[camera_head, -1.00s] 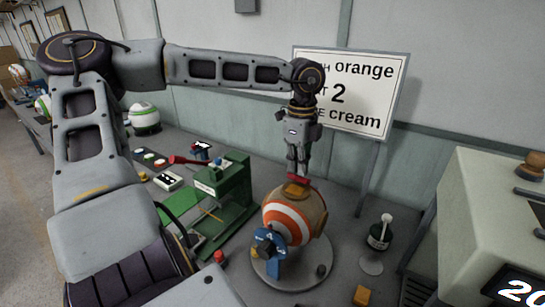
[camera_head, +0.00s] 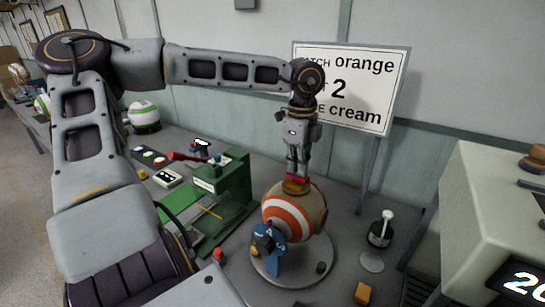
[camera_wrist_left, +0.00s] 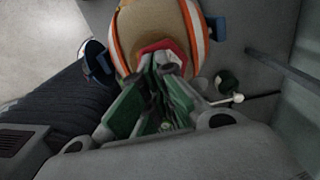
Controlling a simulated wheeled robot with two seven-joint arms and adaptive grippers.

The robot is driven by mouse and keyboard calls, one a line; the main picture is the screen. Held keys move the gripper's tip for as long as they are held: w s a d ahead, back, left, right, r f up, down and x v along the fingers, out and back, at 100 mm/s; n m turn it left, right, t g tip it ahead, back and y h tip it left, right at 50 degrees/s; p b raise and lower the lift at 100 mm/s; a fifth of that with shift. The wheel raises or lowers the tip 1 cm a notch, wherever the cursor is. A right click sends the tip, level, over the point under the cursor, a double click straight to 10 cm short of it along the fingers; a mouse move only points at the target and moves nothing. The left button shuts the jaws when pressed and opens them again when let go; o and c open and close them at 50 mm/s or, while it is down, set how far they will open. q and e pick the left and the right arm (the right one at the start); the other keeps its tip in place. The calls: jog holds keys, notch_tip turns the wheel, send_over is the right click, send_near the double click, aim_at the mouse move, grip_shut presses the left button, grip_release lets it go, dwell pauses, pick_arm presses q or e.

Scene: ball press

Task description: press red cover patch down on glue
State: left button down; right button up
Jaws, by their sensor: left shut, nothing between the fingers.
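The striped ball (camera_head: 290,212), orange, white and tan, sits on a round grey base in a blue clamp (camera_head: 268,252). The red cover patch (camera_head: 297,181) is at the top of the ball, over a tan-orange area (camera_head: 296,188). My left gripper (camera_head: 296,174) points straight down with its fingers closed and empty, its tips at the patch. In the left wrist view the patch (camera_wrist_left: 176,47) shows as a red hexagon on the ball (camera_wrist_left: 140,25), partly hidden by the fingertips (camera_wrist_left: 163,62). Glue is not visible. My right gripper is out of view.
A green press frame (camera_head: 228,200) stands left of the ball. A dark green pot with a white stick (camera_head: 381,232) stands to the right, near an orange block (camera_head: 362,293). A sign (camera_head: 360,85) stands behind. A pale machine (camera_head: 490,215) is at far right.

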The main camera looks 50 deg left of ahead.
pick_arm(q)
jog(key=shift+f+b, duration=0.65)
jog(key=shift+f, duration=0.15)
jog(key=shift+r, duration=0.1)
dwell(0.8)
notch_tip(320, 180, up, 9)
jog(key=p, duration=0.4)
jog(key=shift+p, duration=0.35)
dwell(0.8)
jog(key=shift+r, duration=0.15)
dwell(0.5)
notch_tip(320, 180, up, 9)
jog(key=p, duration=0.9)
